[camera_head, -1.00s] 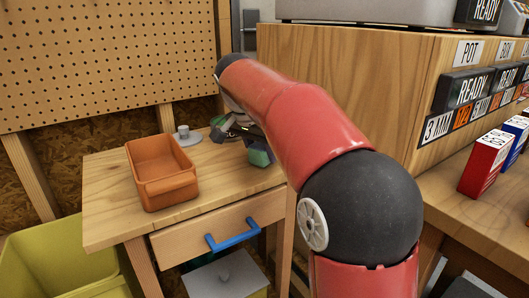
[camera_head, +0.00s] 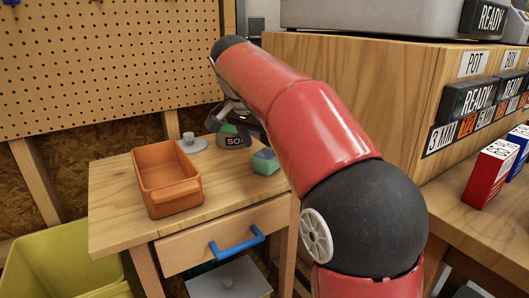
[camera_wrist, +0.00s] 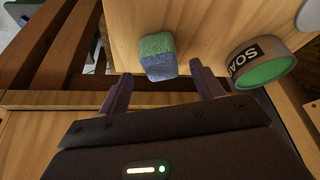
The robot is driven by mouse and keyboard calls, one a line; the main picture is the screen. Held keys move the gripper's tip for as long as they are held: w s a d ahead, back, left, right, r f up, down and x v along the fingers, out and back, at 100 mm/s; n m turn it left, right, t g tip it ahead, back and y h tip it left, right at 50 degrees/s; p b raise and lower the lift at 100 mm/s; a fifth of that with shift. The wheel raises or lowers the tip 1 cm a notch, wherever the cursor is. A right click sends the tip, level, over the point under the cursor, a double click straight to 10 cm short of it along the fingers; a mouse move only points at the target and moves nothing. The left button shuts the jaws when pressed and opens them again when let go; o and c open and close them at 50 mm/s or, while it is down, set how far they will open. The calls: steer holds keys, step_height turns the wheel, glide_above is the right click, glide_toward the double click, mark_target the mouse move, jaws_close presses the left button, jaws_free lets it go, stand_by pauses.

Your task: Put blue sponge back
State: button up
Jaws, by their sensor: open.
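The sponge (camera_head: 265,161), a small block with a green part and a blue part, lies on the right side of the small wooden table (camera_head: 112,215). In the wrist view the sponge (camera_wrist: 158,62) sits just beyond and between my finger tips, with nothing gripping it. My gripper (camera_wrist: 162,84) is open and empty. In the head view it is mostly hidden behind my red arm, above the back right of the table. A round tin (camera_head: 234,141) labelled "SO…" stands behind and left of the sponge; its green top (camera_wrist: 264,72) shows in the wrist view.
An orange bin (camera_head: 150,196) stands on the table's left part, with a grey knobbed disc (camera_head: 190,145) behind it. A drawer with a blue handle (camera_head: 237,243) is below. A wooden cabinet (camera_head: 340,75) bounds the right; a yellow-green tub (camera_head: 60,265) is lower left.

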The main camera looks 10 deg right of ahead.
steer(key=v, duration=0.6)
steer(key=s+d+f+n+t+y, duration=0.1)
steer(key=s+f+n, duration=0.2)
steer(key=s, duration=0.3)
steer(key=s+d+f+n+y, duration=0.1)
steer(key=s+d+f+n, duration=0.1)
steer(key=s, duration=0.4)
steer(key=s+f+n+t+y, duration=0.1)
steer(key=s+f+n, duration=0.4)
steer(key=s+f, duration=0.9)
step_height(320, 180, down, 2)
steer(key=shift+d+f+t, duration=0.15)
steer(key=shift+d+t, duration=0.05)
steer(key=shift+t, duration=0.1)
